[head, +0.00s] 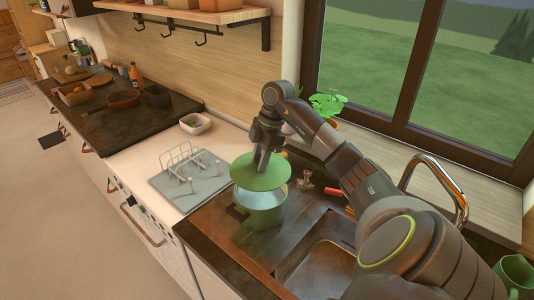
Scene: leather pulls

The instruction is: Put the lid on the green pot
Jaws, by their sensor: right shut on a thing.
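The green pot (262,213) stands on the dark counter left of the sink. Its pale inside shows in a strip below the lid. The green lid (258,176) is above the pot's opening, with a visible gap at the front edge. My right gripper (262,160) comes down from above and is shut on the lid at its top middle. The fingers hide the lid's knob. My left gripper is not in view.
A dish rack on a grey mat (190,182) and a white bowl (195,123) lie left of the pot. The sink (318,258) and tap (445,185) are on the right. A plant (327,104) stands by the window. A green jug (515,272) is at the lower right.

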